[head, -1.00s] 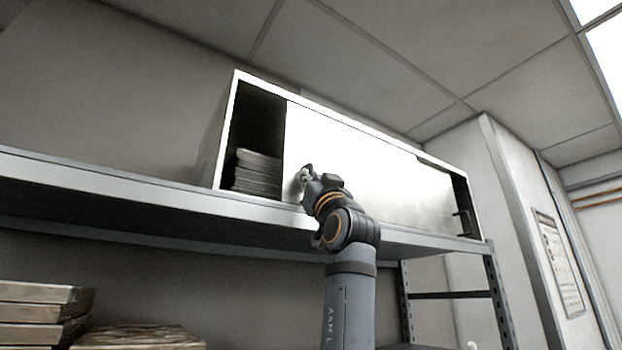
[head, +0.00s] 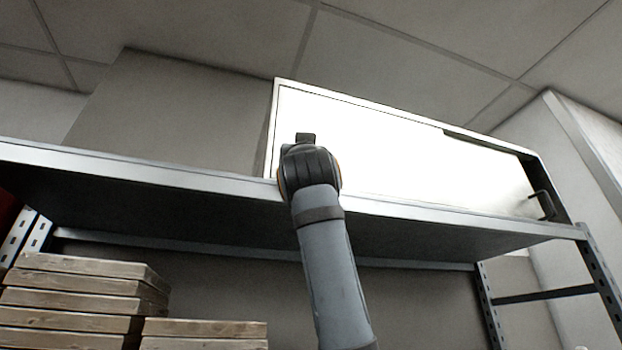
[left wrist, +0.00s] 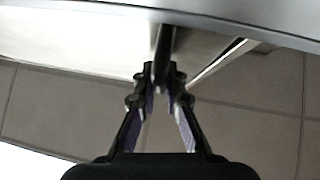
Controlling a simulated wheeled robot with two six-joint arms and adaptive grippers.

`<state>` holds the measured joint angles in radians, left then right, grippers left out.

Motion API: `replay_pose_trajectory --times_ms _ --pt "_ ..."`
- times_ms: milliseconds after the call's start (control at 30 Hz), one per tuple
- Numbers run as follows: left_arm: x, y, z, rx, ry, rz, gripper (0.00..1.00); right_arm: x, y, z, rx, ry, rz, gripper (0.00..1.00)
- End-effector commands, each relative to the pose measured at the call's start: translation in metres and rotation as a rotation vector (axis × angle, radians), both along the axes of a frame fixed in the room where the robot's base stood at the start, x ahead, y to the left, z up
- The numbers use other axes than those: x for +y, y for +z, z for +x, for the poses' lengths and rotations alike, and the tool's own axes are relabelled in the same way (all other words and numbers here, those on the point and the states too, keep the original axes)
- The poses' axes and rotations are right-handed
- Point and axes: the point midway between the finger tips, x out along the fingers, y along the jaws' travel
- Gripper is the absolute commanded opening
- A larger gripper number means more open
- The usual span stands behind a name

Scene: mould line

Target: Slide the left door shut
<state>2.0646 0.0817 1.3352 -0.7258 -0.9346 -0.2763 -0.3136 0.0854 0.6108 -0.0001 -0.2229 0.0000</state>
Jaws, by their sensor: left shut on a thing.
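The left door (head: 385,145) is a bright white panel in the front of a long white cabinet (head: 271,128). Its left edge lies along the cabinet's left side, with no dark gap visible there. My left gripper (head: 306,139) is at the door's left end, its fingertips hidden behind my wrist in the head view. In the left wrist view my left gripper (left wrist: 160,82) is shut on the dark bar handle (left wrist: 164,42). My right gripper is not in view.
The cabinet stands on a grey metal shelf (head: 140,174). Another dark handle (head: 543,205) is at the cabinet's right end, by a dark strip. Stacked wooden-looking slabs (head: 70,300) sit lower left. The shelf left of the cabinet is clear.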

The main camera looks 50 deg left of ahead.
Motion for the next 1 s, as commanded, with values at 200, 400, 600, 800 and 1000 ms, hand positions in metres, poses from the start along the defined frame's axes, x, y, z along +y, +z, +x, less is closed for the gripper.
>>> replay_pose_trajectory --times_ms 200,400,600,800,1000 --pt "-0.001 0.003 -0.002 -0.006 0.000 0.003 0.21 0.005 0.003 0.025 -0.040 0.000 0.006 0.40" --pt "-0.001 0.002 0.000 -0.003 -0.001 0.003 0.21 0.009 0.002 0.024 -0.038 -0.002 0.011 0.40" --pt "-0.001 0.001 0.000 -0.001 -0.001 0.002 0.21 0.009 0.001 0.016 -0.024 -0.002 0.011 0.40" --pt "-0.005 -0.004 -0.002 -0.001 -0.002 0.003 0.21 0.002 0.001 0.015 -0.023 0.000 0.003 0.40" --pt "-0.031 -0.033 -0.017 -0.003 -0.005 0.004 0.21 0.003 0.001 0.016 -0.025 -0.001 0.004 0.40"
